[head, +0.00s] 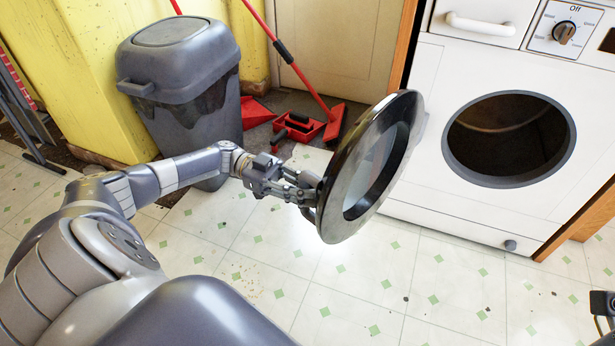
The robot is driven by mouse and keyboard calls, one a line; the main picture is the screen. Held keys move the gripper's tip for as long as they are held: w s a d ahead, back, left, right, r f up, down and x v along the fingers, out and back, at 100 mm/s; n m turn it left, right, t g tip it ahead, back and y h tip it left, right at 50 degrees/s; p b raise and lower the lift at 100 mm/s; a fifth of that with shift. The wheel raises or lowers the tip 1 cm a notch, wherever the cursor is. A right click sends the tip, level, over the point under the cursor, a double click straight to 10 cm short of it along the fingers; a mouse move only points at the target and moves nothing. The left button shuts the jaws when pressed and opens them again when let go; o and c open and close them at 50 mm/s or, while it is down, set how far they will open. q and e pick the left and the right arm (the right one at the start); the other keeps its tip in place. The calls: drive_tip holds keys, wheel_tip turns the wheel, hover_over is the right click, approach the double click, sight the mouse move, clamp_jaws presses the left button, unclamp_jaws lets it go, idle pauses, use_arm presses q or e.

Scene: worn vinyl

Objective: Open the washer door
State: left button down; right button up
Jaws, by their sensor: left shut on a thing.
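The white washer (460,110) stands at the right, with its round dark drum opening (508,138) uncovered. Its round door (330,205), a dark glossy ring with a glass middle, is swung out to the left, well away from the opening. The door's hinge side is near the washer front. My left gripper (314,198) is shut on the door at its left rim; the fingertips are partly hidden by the ring. Part of my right gripper (602,304) shows at the right edge, cut off by the frame, far from the door.
A grey lidded bin (190,100) stands behind my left arm. A folded rack (25,115) is at the far left. The tiled floor (390,285) in front of the washer is clear.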

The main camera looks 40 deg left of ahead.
use_arm(q)
drive_tip(key=c, duration=1.4)
unclamp_jaws()
drive_tip(key=shift+s+a+f, duration=0.1)
drive_tip(key=shift+s+f, duration=0.1)
drive_tip(key=shift+s, duration=0.1)
drive_tip(key=shift+c, duration=0.2)
drive_tip(key=shift+w+r, duration=0.1)
drive_tip(key=s+a, duration=0.1)
drive_tip(key=a, duration=1.1)
drive_tip(key=shift+s, duration=0.35)
